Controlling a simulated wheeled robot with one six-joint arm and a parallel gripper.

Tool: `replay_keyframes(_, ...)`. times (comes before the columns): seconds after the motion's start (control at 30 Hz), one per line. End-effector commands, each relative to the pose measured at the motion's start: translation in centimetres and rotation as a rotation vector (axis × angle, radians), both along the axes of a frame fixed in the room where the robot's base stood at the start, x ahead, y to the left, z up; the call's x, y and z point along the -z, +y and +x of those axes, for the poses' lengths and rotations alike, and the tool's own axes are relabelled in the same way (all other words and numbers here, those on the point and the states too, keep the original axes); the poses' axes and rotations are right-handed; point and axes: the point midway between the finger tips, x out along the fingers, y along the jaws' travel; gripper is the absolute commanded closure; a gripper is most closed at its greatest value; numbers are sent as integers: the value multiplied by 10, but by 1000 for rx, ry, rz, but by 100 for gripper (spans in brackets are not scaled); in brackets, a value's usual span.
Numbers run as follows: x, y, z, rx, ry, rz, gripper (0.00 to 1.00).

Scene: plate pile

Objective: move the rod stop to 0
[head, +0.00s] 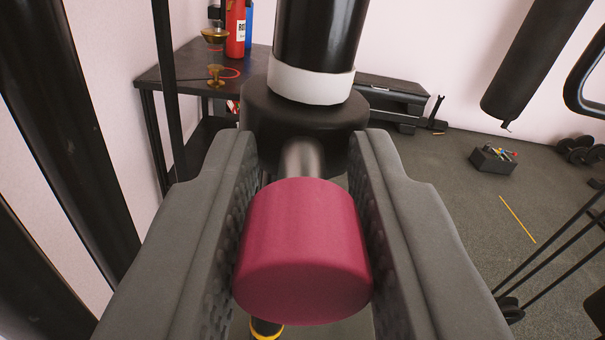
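A crimson cylindrical knob (302,248) sits on the near end of a short metal rod (301,158). The rod enters a dark round collar (305,112) below a white band (311,82) on a thick black post (320,32). My gripper (302,145) has one padded finger on each side of the knob. The knob fills the space between the pads, and I see no gap on either side. The finger ends reach the collar. No scale or number shows at the rod, and its far end is hidden in the collar.
Black uprights (60,110) stand close on the left. A dark table (185,75) with a red bottle (235,28) and brass items is behind. A black bag (535,55) hangs at upper right. A small box (493,158) lies on the open floor; bars cross the right edge.

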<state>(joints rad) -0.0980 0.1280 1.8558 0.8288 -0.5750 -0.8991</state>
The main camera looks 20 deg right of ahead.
Motion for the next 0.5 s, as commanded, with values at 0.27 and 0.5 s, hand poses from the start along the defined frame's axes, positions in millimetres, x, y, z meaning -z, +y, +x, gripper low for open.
replay_keyframes(0.27, 0, 0, 0, 0, 0, 0, 100)
replay_keyframes(0.5, 20, 0, 0, -1, 4, -1, 100)
